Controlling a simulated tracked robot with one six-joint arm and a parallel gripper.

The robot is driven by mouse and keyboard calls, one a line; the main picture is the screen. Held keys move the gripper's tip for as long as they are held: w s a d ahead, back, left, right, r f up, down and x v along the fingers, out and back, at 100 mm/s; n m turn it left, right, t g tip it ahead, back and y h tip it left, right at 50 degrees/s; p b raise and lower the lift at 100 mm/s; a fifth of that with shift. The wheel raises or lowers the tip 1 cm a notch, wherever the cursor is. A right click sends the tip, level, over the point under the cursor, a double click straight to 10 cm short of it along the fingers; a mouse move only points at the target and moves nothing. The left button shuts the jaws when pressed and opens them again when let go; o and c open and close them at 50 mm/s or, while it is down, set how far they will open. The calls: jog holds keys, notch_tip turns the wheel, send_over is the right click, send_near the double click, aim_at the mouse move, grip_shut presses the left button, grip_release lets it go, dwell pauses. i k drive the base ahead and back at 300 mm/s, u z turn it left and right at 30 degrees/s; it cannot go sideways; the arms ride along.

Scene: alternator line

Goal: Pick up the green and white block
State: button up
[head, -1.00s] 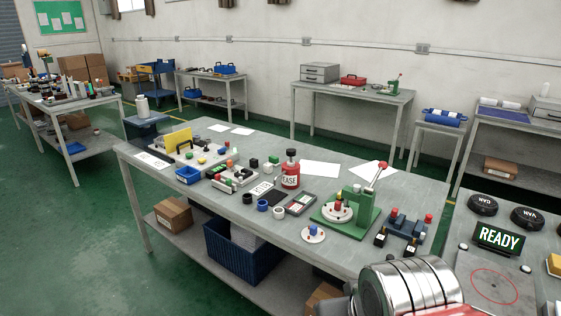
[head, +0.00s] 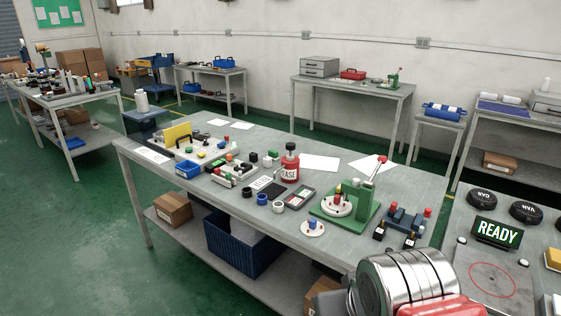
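My gripper is out of view; only a chrome and red section of my arm shows at the bottom right, and nothing shows what the gripper holds.
A green lever press (head: 350,205) and a dark blue fixture (head: 405,221) lie further right. A board with small parts (head: 236,174) lies left. A READY display (head: 497,233) stands on the right-hand bench.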

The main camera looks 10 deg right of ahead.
aim_at(272, 153)
jog(key=u, duration=0.25)
jog(key=i, duration=0.65)
jog(key=u, duration=0.7)
jog(key=i, duration=1.95)
jog(key=z, duration=0.25)
